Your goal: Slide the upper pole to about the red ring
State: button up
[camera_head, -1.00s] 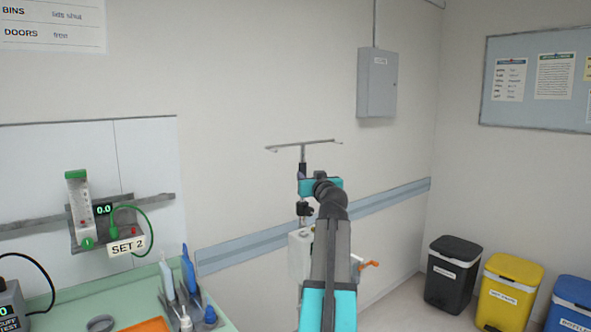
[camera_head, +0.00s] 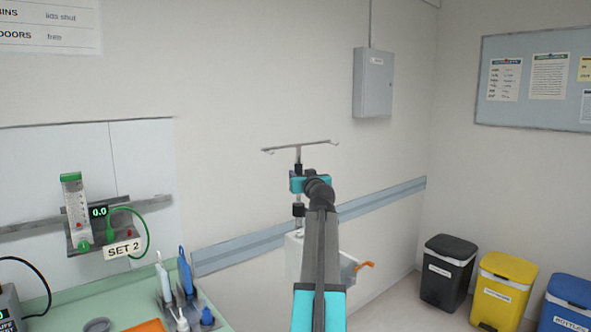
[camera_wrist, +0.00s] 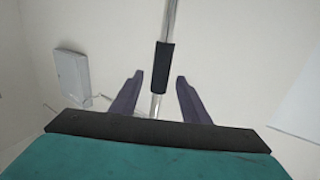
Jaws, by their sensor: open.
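The upper pole (camera_head: 298,155) is a thin upright metal rod with a crossbar (camera_head: 301,146) and hooks on top. It carries a black sleeve, and a dark collar (camera_head: 298,210) sits lower down. My gripper (camera_head: 311,184) is at the pole, just below the sleeve and above the collar. In the wrist view my gripper (camera_wrist: 159,76) is open, its two dark fingers on either side of the pole (camera_wrist: 157,104) with gaps to both. The black sleeve (camera_wrist: 163,68) is near the fingertips. I see no red ring; my arm hides part of the stand.
A pale housing with an orange lever (camera_head: 363,265) is low behind my arm. A counter (camera_head: 75,297) with tools is at left, below the SET 2 device (camera_head: 85,225). A wall rail (camera_head: 375,200) runs behind. Black (camera_head: 446,272), yellow (camera_head: 503,290) and blue bins stand right.

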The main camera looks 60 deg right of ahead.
aim_at(296, 169)
jog(key=shift+p+x, duration=1)
jog(key=shift+x, duration=3.05)
grip_shut()
